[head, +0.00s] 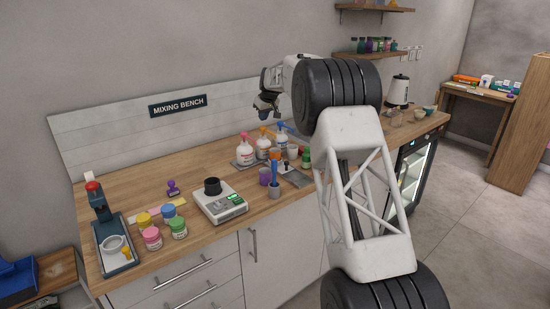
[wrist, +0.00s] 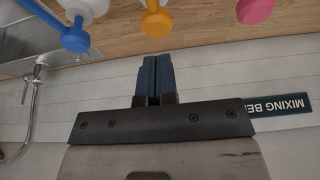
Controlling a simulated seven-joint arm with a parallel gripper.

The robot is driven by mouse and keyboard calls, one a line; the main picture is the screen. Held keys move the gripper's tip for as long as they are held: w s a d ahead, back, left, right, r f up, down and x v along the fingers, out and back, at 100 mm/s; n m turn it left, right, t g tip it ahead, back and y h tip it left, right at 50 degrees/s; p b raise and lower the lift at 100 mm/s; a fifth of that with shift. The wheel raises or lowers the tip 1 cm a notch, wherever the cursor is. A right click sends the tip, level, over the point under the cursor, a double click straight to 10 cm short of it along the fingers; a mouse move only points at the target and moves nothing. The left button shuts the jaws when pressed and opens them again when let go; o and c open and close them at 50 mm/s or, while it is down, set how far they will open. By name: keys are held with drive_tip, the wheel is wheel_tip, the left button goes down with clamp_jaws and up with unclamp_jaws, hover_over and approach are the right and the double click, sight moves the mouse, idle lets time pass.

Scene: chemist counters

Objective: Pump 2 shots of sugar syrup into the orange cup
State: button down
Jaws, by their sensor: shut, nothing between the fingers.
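Three white pump bottles stand in a row on the mixing bench: a pink-topped bottle (head: 244,154), an orange-topped bottle (head: 263,150) and a blue-topped bottle (head: 281,147). Their labels are too small to read, so I cannot tell which holds sugar syrup. My gripper (head: 265,110) is above and behind the bottles, shut and empty. In the wrist view its fingers (wrist: 150,75) are together, apart from the orange pump head (wrist: 157,22). The blue pump head (wrist: 75,38) and pink pump head (wrist: 258,10) show to either side. I cannot make out an orange cup.
A scale (head: 222,207) with a black dish and several colored jars (head: 152,238) are further left. The sloped back panel (head: 110,145) borders the bench.

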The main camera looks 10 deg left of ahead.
wheel_tip(320, 180, up, 5)
drive_tip(key=shift+f, duration=0.1)
idle(0.5)
drive_tip(key=shift+d, duration=0.1)
